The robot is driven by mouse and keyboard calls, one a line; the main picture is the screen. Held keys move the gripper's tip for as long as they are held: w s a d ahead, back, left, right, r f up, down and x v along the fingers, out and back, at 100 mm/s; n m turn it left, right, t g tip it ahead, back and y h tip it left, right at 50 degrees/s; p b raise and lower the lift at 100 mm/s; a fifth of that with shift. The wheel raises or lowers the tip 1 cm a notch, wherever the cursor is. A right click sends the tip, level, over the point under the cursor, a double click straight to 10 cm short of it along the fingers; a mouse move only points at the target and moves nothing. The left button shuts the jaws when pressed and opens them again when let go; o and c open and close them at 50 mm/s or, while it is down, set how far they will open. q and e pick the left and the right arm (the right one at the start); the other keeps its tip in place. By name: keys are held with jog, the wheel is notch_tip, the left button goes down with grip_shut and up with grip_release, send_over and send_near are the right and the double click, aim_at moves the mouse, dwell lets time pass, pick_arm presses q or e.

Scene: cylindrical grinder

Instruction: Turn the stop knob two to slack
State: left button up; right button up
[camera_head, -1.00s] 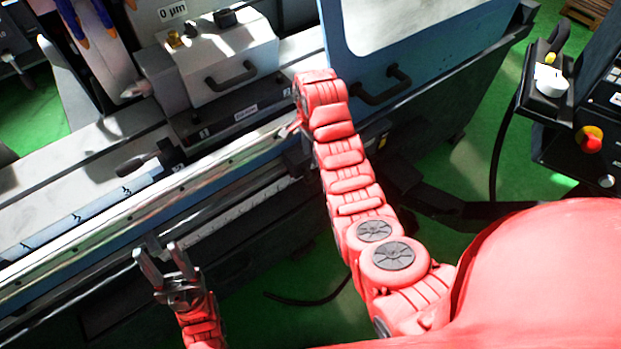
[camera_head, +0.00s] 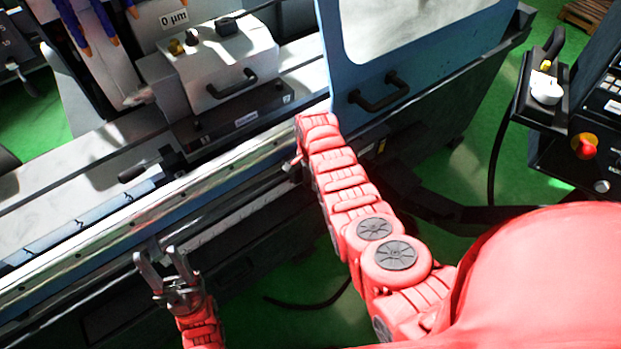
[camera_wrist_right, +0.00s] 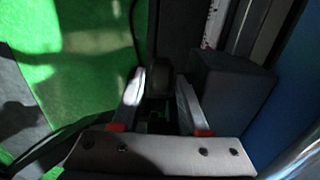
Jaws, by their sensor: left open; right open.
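In the right wrist view, my right gripper (camera_wrist_right: 160,86) is open, with one finger on either side of a small dark knob-like part (camera_wrist_right: 159,70). This looks like a stop knob, but its number and turn position cannot be read. I cannot tell whether the fingers touch it. In the head view, my right arm hides most of this gripper and the knob, at the machine's front rail. My left gripper (camera_head: 160,262) is open and empty in front of the rail at the lower left.
A dark block (camera_wrist_right: 232,92) stands close right of the right gripper. The grinder's bright front rail (camera_head: 210,178) runs diagonally behind both grippers. A blue door with a black handle (camera_head: 380,92) rises above my right arm. A control panel with a red button (camera_head: 585,147) stands at right.

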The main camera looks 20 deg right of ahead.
jog(key=shift+c, duration=0.3)
grip_shut()
